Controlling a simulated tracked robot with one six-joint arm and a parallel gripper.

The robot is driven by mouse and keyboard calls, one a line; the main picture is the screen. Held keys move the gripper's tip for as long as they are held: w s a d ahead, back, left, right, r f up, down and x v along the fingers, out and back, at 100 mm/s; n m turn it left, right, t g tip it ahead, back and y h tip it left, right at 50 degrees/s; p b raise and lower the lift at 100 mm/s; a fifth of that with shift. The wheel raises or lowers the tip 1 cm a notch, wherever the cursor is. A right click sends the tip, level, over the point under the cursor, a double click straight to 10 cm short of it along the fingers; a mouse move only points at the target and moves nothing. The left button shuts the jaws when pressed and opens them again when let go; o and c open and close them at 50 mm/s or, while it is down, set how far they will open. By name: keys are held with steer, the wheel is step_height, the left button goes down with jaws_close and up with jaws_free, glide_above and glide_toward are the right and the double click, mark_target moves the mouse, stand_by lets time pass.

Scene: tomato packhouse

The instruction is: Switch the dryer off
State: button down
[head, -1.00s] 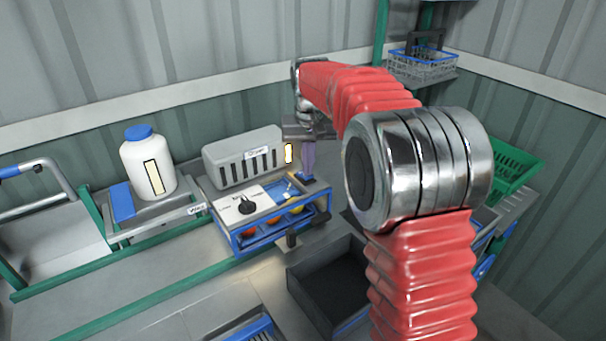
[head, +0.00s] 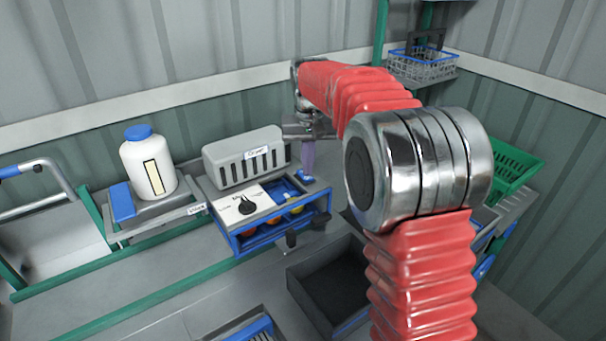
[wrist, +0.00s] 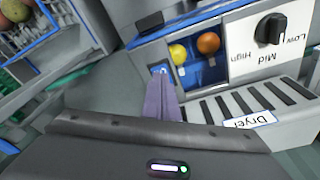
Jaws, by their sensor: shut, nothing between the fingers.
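The dryer (head: 243,160) is a grey slotted box on the bench, with a white front panel and a black knob (head: 247,207). In the wrist view the dryer label (wrist: 250,120) and the knob (wrist: 270,28) marked Low, Mid and High show at the right. The knob's exact setting is unclear. A small blue switch (head: 304,177) sits at the panel's right end; it also shows in the wrist view (wrist: 158,70). My gripper (head: 308,170) is shut and empty, its purple fingers (wrist: 161,82) pointing down at the switch. Whether they touch it is unclear.
A white bottle with a blue cap (head: 148,165) stands on a scale at the left. An open dark bin (head: 335,285) is in front, and a green crate (head: 515,168) is at the right.

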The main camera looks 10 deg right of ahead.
step_height(320, 180, up, 6)
stand_by(1.0)
steer(key=shift+w+r, duration=0.1)
steer(key=f, duration=0.3)
steer(key=shift+s+f+n, duration=0.3)
steer(key=s, duration=0.1)
steer(key=s+f, duration=0.1)
steer(key=s, duration=0.2)
steer(key=shift+f, duration=0.25)
steer(key=s+n+t, duration=0.1)
steer(key=s+t, duration=0.2)
steer(key=s, duration=2.8)
steer(key=shift+s+a+r+t, duration=0.15)
steer(key=shift+s+t, duration=0.1)
steer(key=shift+t, duration=0.15)
steer(key=c, duration=2.5)
jaws_free()
steer(key=shift+c, duration=0.2)
